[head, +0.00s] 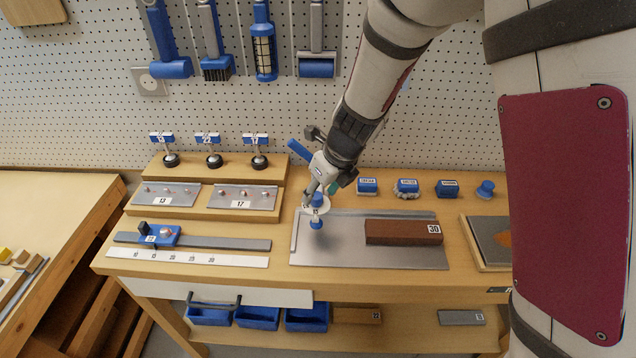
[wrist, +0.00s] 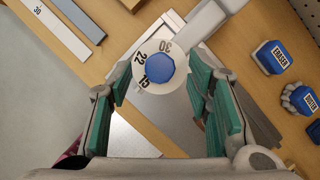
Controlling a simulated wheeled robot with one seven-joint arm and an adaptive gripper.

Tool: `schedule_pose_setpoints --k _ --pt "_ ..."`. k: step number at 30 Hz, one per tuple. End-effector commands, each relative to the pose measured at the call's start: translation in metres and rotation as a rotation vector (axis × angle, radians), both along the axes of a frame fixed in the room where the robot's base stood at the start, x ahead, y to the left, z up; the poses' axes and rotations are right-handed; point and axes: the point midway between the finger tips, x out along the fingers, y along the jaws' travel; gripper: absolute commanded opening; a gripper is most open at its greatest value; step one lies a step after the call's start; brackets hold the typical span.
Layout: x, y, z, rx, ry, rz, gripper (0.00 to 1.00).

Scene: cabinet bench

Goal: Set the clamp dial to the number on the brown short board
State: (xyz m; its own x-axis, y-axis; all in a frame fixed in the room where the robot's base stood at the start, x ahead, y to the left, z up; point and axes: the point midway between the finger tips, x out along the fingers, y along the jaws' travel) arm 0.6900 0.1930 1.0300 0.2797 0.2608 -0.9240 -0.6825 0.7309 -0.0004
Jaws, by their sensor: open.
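The clamp dial is a white disc (head: 318,204) with a blue knob, standing on the left part of a metal plate. In the wrist view the blue knob (wrist: 160,64) sits inside the disc, with 30, 22 and a third, hard-to-read number around it. My gripper (wrist: 161,74) is open, its teal-padded fingers on either side of the dial, apparently not closed on it. A brown board (head: 403,232) marked 30 lies on the plate to the right of the dial. Another brown board (head: 357,315) marked 22 lies on the lower shelf. The dial's set number cannot be told.
Blue-topped pieces (head: 407,187) stand behind the plate at right. A grey rail (head: 215,243) with a blue slider and a numbered white strip (head: 187,258) lies left. Stepped stands with numbered plates (head: 163,196) are behind it. Blue bins (head: 257,318) sit below.

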Motion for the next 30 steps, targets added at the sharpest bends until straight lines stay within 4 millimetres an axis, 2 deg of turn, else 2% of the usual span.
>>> schedule_pose_setpoints --k 4,14,21,30 --pt "0.0037 0.0028 -0.0115 0.0 0.0 -0.001 0.46" --pt "0.0041 0.0041 -0.0137 0.001 -0.001 0.0 0.46" --pt "0.004 0.004 -0.0137 0.0 0.0 0.0 0.0" --pt "0.0042 0.0038 -0.0139 0.001 0.001 0.021 0.0"
